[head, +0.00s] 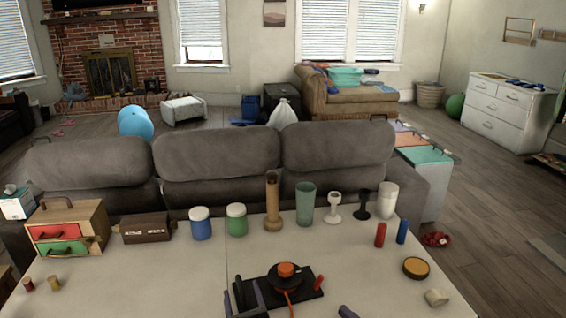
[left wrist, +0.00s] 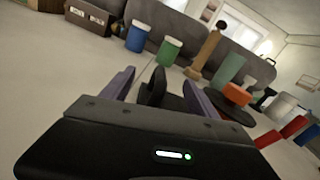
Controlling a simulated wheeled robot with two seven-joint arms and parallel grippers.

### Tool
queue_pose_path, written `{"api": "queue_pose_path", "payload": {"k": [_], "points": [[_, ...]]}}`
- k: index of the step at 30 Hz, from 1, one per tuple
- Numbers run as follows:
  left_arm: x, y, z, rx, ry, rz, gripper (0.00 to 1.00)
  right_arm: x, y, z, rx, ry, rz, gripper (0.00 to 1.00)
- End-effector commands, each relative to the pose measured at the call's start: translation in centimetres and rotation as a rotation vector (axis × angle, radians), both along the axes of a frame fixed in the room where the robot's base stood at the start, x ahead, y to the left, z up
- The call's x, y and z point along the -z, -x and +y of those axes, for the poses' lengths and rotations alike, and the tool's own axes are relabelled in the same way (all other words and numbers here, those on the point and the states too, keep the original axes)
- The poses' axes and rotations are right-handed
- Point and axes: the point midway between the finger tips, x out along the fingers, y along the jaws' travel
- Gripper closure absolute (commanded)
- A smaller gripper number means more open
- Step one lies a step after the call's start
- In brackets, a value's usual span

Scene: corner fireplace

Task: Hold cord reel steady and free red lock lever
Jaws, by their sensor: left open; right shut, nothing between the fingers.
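The cord reel (head: 271,281) is a dark disc with an orange knob (head: 286,269) on a black base, with an orange cord running toward me. The red lock lever (head: 319,283) stands at the base's right end; a red piece at the lower right of the left wrist view looks like it. My left gripper (head: 243,294) is open at the base's left end. In the left wrist view, a dark upright piece (left wrist: 154,88) stands between its fingers, with no clear contact. My right gripper (head: 347,311) is shut and empty, right of and nearer than the lever, apart from it.
Red (head: 380,234) and blue cylinders, a yellow-topped tin (head: 416,267) and a beige cup (head: 436,297) are at right. The table left of the reel is mostly clear.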

Motion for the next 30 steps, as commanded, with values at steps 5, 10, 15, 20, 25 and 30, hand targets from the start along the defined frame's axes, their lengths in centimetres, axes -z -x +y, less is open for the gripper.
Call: {"api": "queue_pose_path", "payload": {"k": [5, 10, 15, 20, 25, 30], "points": [[0.0, 3.7, -1.2, 0.004, 0.000, 0.003, 0.31, 0.0, 0.0, 0.0, 0.000, 0.000, 0.000, 1.00], [0.0, 6.5, -2.0, 0.002, 0.000, 0.001, 0.31, 0.0, 0.0, 0.0, 0.000, 0.000, 0.000, 1.00], [0.0, 7.8, -2.3, 0.002, 0.000, 0.000, 0.31, 0.0, 0.0, 0.0, 0.000, 0.000, 0.000, 1.00], [0.0, 7.9, -2.3, 0.001, 0.000, 0.000, 0.31, 0.0, 0.0, 0.0, 0.000, 0.000, 0.000, 1.00], [0.0, 7.9, -2.3, 0.001, 0.000, 0.000, 0.31, 0.0, 0.0, 0.0, 0.000, 0.000, 0.000, 1.00], [0.0, 7.9, -2.3, 0.001, 0.000, 0.000, 0.31, 0.0, 0.0, 0.0, 0.000, 0.000, 0.000, 1.00]]}}
